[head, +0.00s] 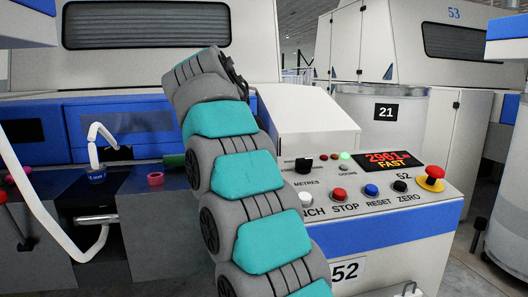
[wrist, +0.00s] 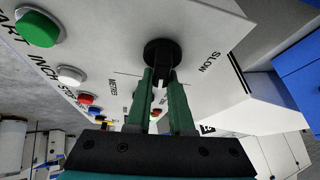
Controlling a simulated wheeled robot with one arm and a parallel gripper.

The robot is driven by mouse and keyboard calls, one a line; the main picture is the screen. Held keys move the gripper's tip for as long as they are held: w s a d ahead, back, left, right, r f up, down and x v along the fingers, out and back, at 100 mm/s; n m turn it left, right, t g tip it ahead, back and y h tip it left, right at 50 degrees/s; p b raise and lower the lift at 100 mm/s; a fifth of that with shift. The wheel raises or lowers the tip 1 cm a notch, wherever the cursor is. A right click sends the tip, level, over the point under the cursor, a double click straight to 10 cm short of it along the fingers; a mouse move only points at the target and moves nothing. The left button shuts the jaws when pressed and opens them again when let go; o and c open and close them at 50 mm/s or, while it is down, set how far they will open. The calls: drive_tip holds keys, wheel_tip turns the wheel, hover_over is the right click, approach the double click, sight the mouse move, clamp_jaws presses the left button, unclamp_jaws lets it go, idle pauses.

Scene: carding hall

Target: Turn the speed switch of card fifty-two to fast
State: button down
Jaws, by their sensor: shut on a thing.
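The speed switch (wrist: 160,50) is a round black knob with a raised bar on the sloping white panel, beside the printed word SLOW. My gripper (wrist: 161,80) is shut on its bar, with one green finger on each side. In the head view my arm hides both switch and gripper. The panel of card fifty-two (head: 437,205) carries the number 52. Its display (head: 388,161) reads 2961 in red and FAST in yellow. The FAST label by the switch is not visible.
White inch (head: 305,199), red stop (head: 339,194), blue reset (head: 371,190) and black zero (head: 400,186) buttons line the panel. A red emergency button (head: 435,172) stands at its right. A green start button (wrist: 38,27) is close to the switch. A second black knob (head: 304,165) is marked METRES.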

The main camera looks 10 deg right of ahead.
drive_tip(key=shift+m, duration=0.3)
drive_tip(key=c, duration=0.8)
unclamp_jaws()
drive_tip(key=shift+s+r, duration=0.1)
